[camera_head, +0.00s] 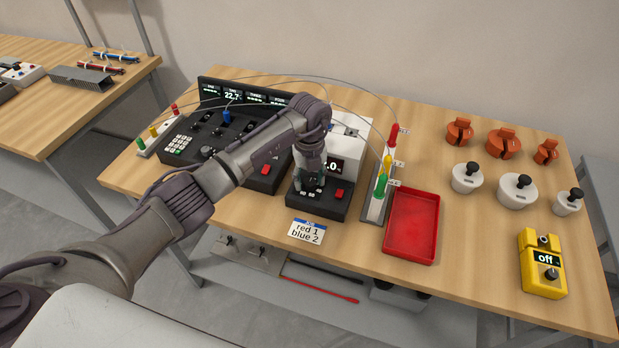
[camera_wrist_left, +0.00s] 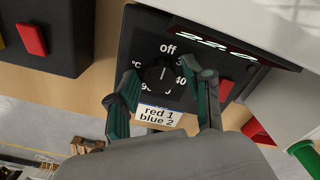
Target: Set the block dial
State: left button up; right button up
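The block dial is a black round knob (camera_wrist_left: 160,76) on a black block heater (camera_head: 318,205). In the left wrist view "off" is printed above the knob, with partly hidden numbers such as 40 around it. My left gripper (camera_head: 311,184) is over this panel in the head view and covers the knob there. In the left wrist view its green-padded fingers (camera_wrist_left: 158,84) are spread on either side of the knob, with gaps visible. The block's display (camera_head: 333,166) is partly hidden; ".0" shows in the head view. A card (camera_head: 306,231) in front reads "red 1, blue 2". My right gripper is not in view.
A red rocker switch (camera_head: 340,194) sits right of the dial. A black console (camera_head: 190,140) stands left, a rack with coloured probes (camera_head: 376,206) and a red tray (camera_head: 412,228) right. Weights and a yellow meter (camera_head: 542,265) reading "off" are farther right.

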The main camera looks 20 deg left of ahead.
pick_arm(q)
grip_shut()
jog(key=m+b, duration=0.3)
jog(key=b, duration=0.1)
jog(key=shift+f+m, duration=0.2)
jog(key=shift+m, duration=0.2)
jog(key=m+b, duration=0.5)
jog(key=m, duration=0.1)
jog(key=shift+b, duration=0.3)
jog(key=m+b, duration=0.3)
jog(key=m, duration=0.2)
jog(key=shift+b, duration=0.35)
jog(key=m+b, duration=0.1)
jog(key=m, duration=0.1)
jog(key=m+b, duration=0.1)
jog(key=m, duration=0.1)
jog(key=shift+r+m+b, duration=0.2)
jog(key=shift+m+b, duration=0.2)
jog(key=shift+d, duration=0.1)
jog(key=shift+o, duration=1.5)
grip_release()
